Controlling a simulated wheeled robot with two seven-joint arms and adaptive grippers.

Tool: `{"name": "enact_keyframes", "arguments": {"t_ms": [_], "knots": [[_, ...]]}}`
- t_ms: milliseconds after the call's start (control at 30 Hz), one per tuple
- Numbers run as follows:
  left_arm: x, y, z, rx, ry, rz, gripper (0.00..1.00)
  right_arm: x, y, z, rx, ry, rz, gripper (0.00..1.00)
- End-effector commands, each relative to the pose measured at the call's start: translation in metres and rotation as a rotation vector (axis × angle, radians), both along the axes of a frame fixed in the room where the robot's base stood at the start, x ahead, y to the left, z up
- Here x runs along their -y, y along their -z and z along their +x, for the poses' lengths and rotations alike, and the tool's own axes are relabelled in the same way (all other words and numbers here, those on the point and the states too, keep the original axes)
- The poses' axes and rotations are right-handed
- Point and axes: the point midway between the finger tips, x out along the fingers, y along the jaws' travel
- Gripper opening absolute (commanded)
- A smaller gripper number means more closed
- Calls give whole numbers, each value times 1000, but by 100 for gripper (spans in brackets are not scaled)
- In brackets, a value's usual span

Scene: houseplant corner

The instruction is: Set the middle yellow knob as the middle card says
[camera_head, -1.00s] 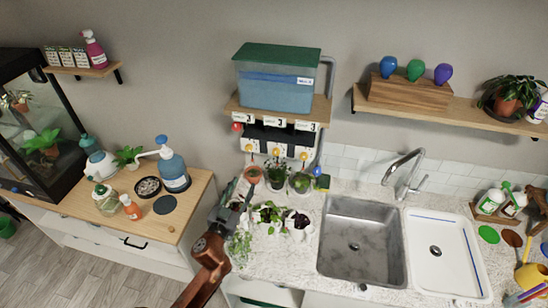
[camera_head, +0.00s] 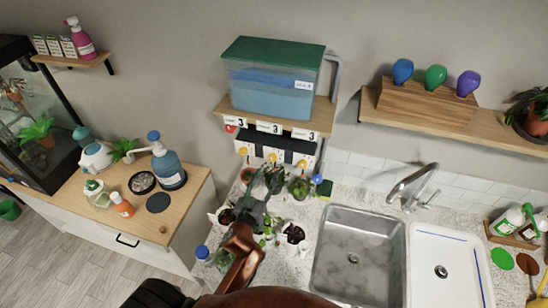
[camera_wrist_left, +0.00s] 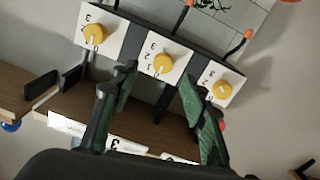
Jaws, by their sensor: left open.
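The middle yellow knob (camera_wrist_left: 162,63) sits on a white dial plate (camera_wrist_left: 153,82) with small numbers; where its pointer stands is too small to tell. It also shows in the head view (camera_head: 272,157). The middle card (camera_head: 269,127) on the shelf edge above it reads 3. My left gripper (camera_wrist_left: 157,76) is open, its two green-padded fingers apart and pointing at the middle dial, one on either side of the knob in the picture. Contact is not visible. In the head view this gripper (camera_head: 268,178) is just below the dials. My right gripper is not in view.
Yellow knobs stand to either side, the left (camera_wrist_left: 95,33) and right (camera_wrist_left: 222,89) in the wrist view. A water tank (camera_head: 272,80) sits on the shelf above. Potted plants (camera_head: 300,188) crowd the counter below the dials. The sink (camera_head: 358,262) is to the right.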

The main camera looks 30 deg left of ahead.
Motion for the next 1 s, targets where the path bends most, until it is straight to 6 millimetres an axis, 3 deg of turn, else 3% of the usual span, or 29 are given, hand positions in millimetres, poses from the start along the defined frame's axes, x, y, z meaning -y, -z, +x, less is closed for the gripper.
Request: {"name": "enact_keyframes", "arguments": {"t_ms": [367,467,733,867,1000], "knots": [[-21,-2,47,1,-17,2,41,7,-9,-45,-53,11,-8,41],[-23,-1,58,1,-16,2,41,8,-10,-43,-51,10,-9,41],[-23,0,68,-1,-15,1,41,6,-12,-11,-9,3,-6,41],[-23,0,68,0,-14,1,41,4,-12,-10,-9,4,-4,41],[-22,0,68,0,-13,1,32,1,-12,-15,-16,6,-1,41]]}}
